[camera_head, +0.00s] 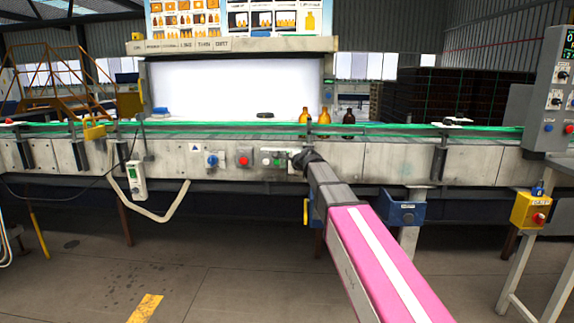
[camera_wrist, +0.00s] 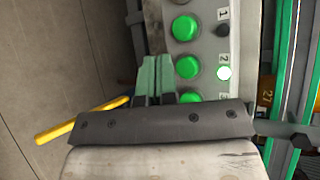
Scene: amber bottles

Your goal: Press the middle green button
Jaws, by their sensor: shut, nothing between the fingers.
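The wrist view shows a pale panel with three green buttons in a row, numbered 1 to 3. The middle green button (camera_wrist: 187,67) is fully in sight. The button by number 1 (camera_wrist: 185,28) is above it, and the third button (camera_wrist: 189,97) is partly hidden behind my gripper. My gripper (camera_wrist: 156,60) is shut and empty; its green fingertips lie just left of the middle button in this view. I cannot tell whether they touch the panel. In the head view the button panel (camera_head: 270,157) is small, with my gripper (camera_head: 297,160) at its right end.
A lamp (camera_wrist: 223,72) beside the middle button glows; the lamp (camera_wrist: 222,30) by number 1 is dark. Left along the conveyor front (camera_head: 345,160) are a red button (camera_head: 243,160) and a blue knob (camera_head: 212,160). Amber bottles (camera_head: 324,116) stand on the conveyor above.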

